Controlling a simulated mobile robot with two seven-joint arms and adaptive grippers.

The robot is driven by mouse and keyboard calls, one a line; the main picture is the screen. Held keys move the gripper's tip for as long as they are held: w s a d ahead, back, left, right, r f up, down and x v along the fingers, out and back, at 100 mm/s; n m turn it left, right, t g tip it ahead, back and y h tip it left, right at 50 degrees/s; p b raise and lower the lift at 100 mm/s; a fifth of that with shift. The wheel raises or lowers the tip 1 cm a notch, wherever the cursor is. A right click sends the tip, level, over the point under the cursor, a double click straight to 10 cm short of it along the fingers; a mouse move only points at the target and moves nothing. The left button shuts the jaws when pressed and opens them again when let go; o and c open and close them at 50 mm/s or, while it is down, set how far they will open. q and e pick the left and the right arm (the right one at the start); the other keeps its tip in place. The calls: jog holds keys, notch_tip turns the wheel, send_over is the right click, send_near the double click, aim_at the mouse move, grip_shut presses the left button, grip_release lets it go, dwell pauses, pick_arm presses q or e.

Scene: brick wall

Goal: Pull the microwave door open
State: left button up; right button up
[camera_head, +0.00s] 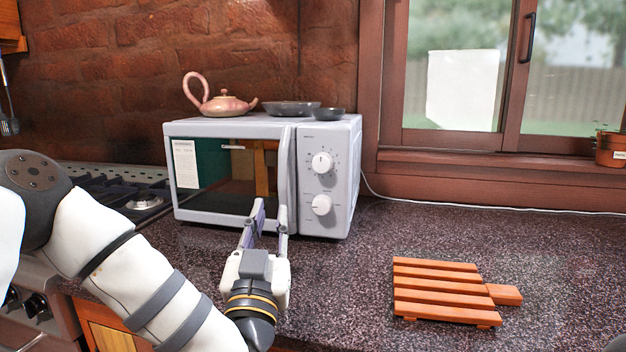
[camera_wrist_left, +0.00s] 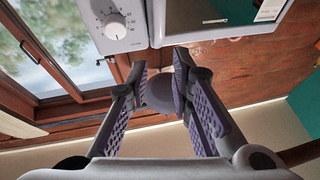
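The microwave (camera_head: 325,215) stands on the counter against the brick wall, and its door (camera_head: 225,205) looks shut. The pale vertical handle (camera_head: 284,165) runs along the right side of the door, next to the knob panel. My left gripper (camera_head: 270,208) is in front of the lower door, with its fingers apart near the handle's lower part. The left wrist view shows the open fingers (camera_wrist_left: 158,66) close to the microwave's front (camera_wrist_left: 121,38). A grey rounded shape shows between them; I cannot tell whether the fingers touch the handle. My right gripper is not in view.
A pink teapot (camera_head: 220,104) and dark bowls (camera_head: 291,108) sit on the microwave. An orange slatted wooden rack (camera_head: 440,292) lies on the counter at right. A stove (camera_head: 120,185) is at left. The counter (camera_head: 360,270) between microwave and rack is clear.

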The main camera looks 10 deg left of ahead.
aim_at(282, 186)
pick_arm(q)
jog(key=w, duration=0.3)
jog(key=w+a+b, duration=0.1)
jog(key=w, duration=0.3)
jog(key=w+a+f+b, duration=0.1)
jog(key=w, duration=0.3)
jog(key=shift+w+f, duration=0.1)
jog(key=shift+w, duration=0.1)
jog(key=x, duration=0.4)
jog(key=shift+d+r, duration=0.15)
jog(key=shift+r, duration=0.15)
jog(key=shift+w+r, duration=0.2)
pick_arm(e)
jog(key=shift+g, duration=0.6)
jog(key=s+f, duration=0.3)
pick_arm(q)
jog(key=shift+c, duration=0.5)
grip_shut()
